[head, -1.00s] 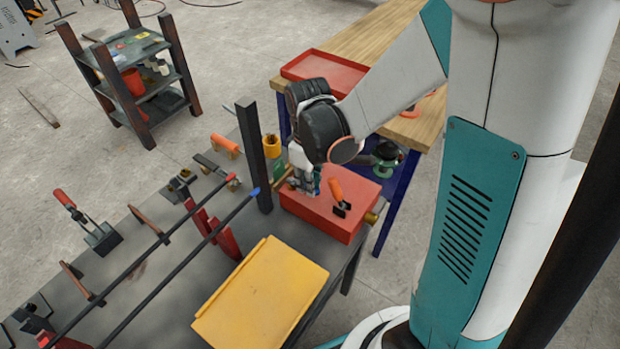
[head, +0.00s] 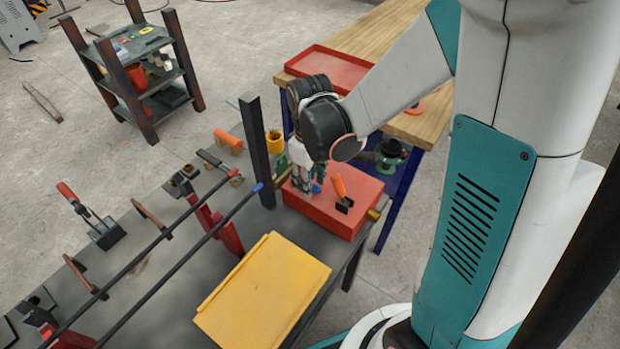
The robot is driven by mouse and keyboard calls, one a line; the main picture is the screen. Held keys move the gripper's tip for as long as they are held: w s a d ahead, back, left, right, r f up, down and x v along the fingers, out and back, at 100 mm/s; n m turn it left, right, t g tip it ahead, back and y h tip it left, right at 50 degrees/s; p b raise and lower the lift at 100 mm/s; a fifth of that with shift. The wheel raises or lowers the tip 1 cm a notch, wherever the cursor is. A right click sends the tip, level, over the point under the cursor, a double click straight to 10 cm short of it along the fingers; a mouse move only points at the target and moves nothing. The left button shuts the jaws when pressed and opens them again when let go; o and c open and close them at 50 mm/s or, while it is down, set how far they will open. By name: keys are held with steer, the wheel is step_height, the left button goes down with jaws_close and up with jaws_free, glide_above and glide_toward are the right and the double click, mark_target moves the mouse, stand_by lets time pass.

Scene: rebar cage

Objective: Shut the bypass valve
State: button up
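A red box (head: 330,217) stands at the far right end of the dark workbench. On its top is an orange handle (head: 339,186) on a small black base, tilted. Brass fittings stick out at its ends, one showing at the right (head: 378,213). My gripper (head: 304,190) points down over the left part of the box, left of the orange handle and apart from it. A small blue part (head: 316,188) shows right beside the fingers; the gripper hides most of what is there. I cannot tell which part is the bypass valve, or whether the fingers are open or touching anything.
A dark upright post (head: 256,150) stands just left of the gripper. Two long bars (head: 190,252) cross the bench (head: 150,262), with clamps beside them. A yellow panel (head: 262,292) lies in front of the box. A wooden table (head: 405,70) with a red tray stands behind.

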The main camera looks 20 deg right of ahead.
step_height(320, 180, up, 12)
stand_by(0.9)
steer(key=shift+s, duration=0.1)
steer(key=s+d+r+m+t, duration=0.1)
steer(key=s+r+m+t, duration=0.4)
steer(key=s, duration=0.5)
steer(key=shift+s+d+r+m+t, duration=0.3)
steer(key=shift+m+t, duration=0.5)
steer(key=shift+t, duration=0.3)
steer(key=shift+w, duration=0.1)
